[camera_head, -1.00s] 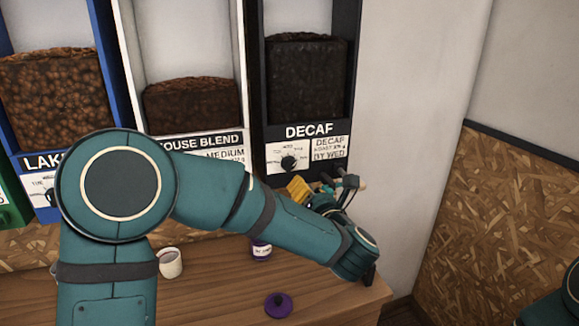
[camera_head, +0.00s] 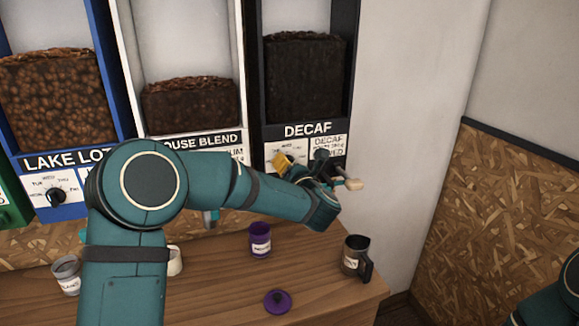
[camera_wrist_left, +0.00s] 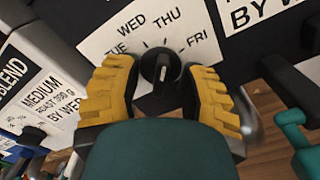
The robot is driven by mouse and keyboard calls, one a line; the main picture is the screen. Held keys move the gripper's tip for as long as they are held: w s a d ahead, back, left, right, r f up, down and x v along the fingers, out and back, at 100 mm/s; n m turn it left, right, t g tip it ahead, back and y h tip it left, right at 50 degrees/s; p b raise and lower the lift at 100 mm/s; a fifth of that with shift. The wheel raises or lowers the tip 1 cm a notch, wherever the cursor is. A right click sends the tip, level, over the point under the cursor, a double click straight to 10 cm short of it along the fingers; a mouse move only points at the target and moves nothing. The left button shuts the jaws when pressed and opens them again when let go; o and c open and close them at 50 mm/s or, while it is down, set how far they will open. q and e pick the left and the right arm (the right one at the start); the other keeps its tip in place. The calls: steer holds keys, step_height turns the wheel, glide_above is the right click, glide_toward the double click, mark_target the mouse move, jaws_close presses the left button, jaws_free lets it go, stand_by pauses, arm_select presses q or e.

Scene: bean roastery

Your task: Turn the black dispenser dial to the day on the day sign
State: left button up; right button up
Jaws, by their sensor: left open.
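The black DECAF dispenser (camera_head: 257,100) stands at the back centre. Its black dial (camera_wrist_left: 161,68) has a white mark and sits on a white panel (camera_wrist_left: 100,45) with TUE, WED, THU and FRI around it. The mark points roughly up in the left wrist view, near THU; the exact day is hard to tell. My left gripper (camera_wrist_left: 160,76) is open, its yellow fingers on either side of the dial; contact is unclear. In the head view the left gripper (camera_head: 292,166) hides the dial. No separate day sign is visible.
The blue LAKE dispenser (camera_head: 70,160) and white HOUSE BLEND dispenser (camera_head: 190,142) stand left. The wooden counter (camera_head: 220,290) holds a dark mug (camera_head: 355,258), a purple jar (camera_head: 260,240), a purple lid (camera_head: 277,301), a grey cup (camera_head: 66,274) and a partly hidden white cup (camera_head: 175,261).

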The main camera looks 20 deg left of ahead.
arm_select(q)
jaws_close()
steer(key=shift+m+b, duration=1.25)
steer(key=shift+m, duration=0.65)
steer(key=shift+r+m, duration=0.1)
steer(key=shift+m, duration=0.9)
steer(key=shift+m+b, duration=0.3)
steer(key=shift+m, duration=0.7)
